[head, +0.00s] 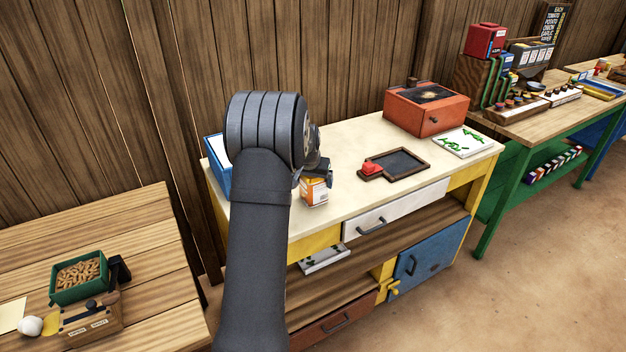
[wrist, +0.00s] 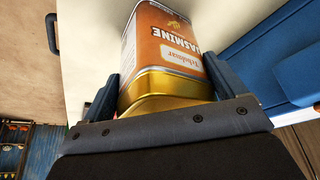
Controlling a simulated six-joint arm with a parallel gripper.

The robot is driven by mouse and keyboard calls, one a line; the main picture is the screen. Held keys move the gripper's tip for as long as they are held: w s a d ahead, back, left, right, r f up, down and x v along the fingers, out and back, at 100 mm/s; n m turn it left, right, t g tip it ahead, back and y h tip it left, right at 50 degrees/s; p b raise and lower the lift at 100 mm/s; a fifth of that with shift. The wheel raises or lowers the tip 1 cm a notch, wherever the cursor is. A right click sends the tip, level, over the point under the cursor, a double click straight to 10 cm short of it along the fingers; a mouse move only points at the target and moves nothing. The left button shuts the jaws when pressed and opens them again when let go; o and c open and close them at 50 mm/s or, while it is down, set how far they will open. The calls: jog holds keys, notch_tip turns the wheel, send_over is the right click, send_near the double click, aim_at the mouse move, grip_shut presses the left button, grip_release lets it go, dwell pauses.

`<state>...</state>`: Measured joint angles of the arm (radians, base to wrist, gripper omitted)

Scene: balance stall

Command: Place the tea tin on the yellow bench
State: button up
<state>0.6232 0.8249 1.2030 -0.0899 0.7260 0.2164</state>
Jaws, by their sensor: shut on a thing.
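The tea tin (head: 314,191) is an orange box with a pale label and a gold end. In the wrist view the tin (wrist: 165,50) reads "Jasmine" and sits between both fingers. My gripper (head: 316,176) is shut on it. The yellow bench (head: 345,140) has a cream top and yellow frame. The tin is over the front left part of that top, near the front edge. I cannot tell whether its base touches the top. My arm hides part of the bench's left side.
A blue box (head: 216,166) stands at the bench's left end, close to the tin in the wrist view (wrist: 270,60). To the right are a dark tray with a red item (head: 400,164), a white board (head: 460,142) and an orange-red box (head: 426,112). The top's middle is clear.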

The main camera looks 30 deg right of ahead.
jog(key=o, duration=0.9)
jog(key=v, duration=1.2)
jog(key=shift+r, duration=0.15)
jog(key=x, duration=1.2)
jog(key=shift+r, duration=1.75)
